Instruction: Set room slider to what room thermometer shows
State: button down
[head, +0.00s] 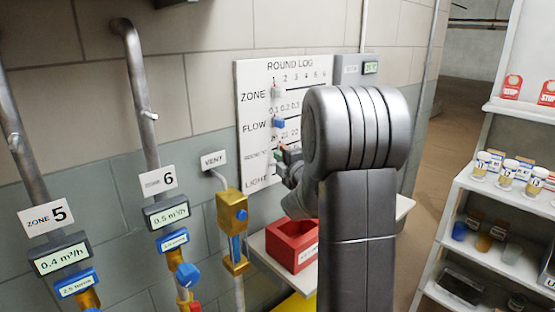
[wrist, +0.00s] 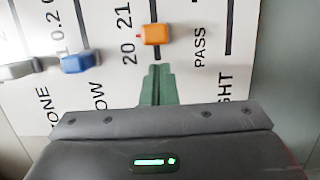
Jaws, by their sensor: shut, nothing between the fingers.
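The orange room slider (wrist: 155,34) sits on its slot in the wrist view, its red pointer between the 20 and 21 marks, near the middle. My gripper (wrist: 156,70) is shut and empty, its green fingertips just below the slider with a small gap on the slot line. In the head view the round log board (head: 246,85) hangs on the wall, and my arm hides its lower right part. The room thermometer (head: 371,68) is a grey box with a small green display right of the board; its digits are too small to read surely.
The blue flow slider (wrist: 78,63) and the grey zone slider (wrist: 18,70) stand left of the orange one. A PASS label (wrist: 200,48) and another slot lie right. Below the board, a red bin (head: 290,245) stands on a shelf; pipes and meters are left.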

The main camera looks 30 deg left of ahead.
jog(key=shift+w+d, duration=0.3)
jog(key=shift+w, duration=0.35)
jog(key=w+d+b, duration=0.1)
jog(key=w+d, duration=0.3)
jog(key=w, duration=0.6)
jog(key=shift+w+d, duration=0.15)
jog(key=shift+w, duration=0.1)
